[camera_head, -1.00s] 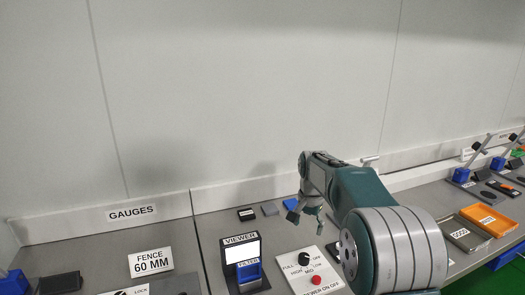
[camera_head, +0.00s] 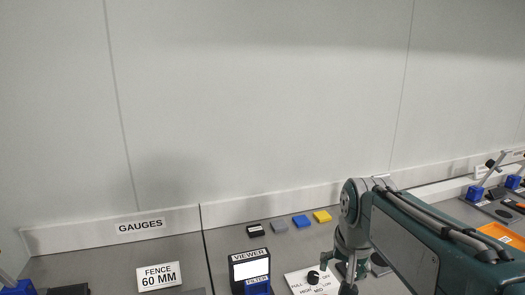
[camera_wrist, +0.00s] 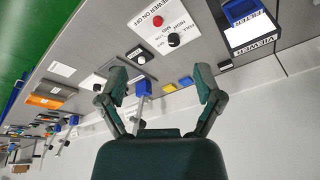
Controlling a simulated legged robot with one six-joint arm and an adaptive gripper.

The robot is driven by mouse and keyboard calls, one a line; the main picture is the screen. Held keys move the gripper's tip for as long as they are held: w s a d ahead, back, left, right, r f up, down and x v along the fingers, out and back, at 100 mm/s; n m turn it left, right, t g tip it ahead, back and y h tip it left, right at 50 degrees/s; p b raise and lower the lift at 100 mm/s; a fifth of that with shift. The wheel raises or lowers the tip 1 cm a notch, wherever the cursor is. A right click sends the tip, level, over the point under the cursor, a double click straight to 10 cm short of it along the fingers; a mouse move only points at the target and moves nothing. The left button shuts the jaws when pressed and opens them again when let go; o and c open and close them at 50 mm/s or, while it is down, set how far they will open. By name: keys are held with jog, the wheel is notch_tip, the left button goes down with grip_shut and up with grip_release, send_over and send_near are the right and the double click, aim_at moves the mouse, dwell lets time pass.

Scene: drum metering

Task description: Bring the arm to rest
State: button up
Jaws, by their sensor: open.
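My gripper (camera_wrist: 160,92) shows in the wrist view with its two fingers spread wide apart and nothing between them. In the head view my gripper (camera_head: 348,272) hangs over the bench, pointing down, just right of the switch panel (camera_head: 314,281) with its black knob. My arm folds up and over on the right side of the head view and hides part of the bench there. In the wrist view the panel (camera_wrist: 168,28) shows a black knob and a red button.
The viewer (camera_head: 250,270) stands left of the panel with a blue filter in front. Black, grey, blue (camera_head: 301,221) and yellow (camera_head: 322,216) blocks lie behind it. A fence sign (camera_head: 158,276) stands at left. An orange tray (camera_head: 502,235) lies at right. A wall closes the back.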

jog(key=s+f+n+t, duration=0.2)
jog(key=s+f+n, duration=0.1)
jog(key=s, duration=1.2)
jog(key=shift+s+f, duration=0.15)
jog(key=shift+f, duration=0.25)
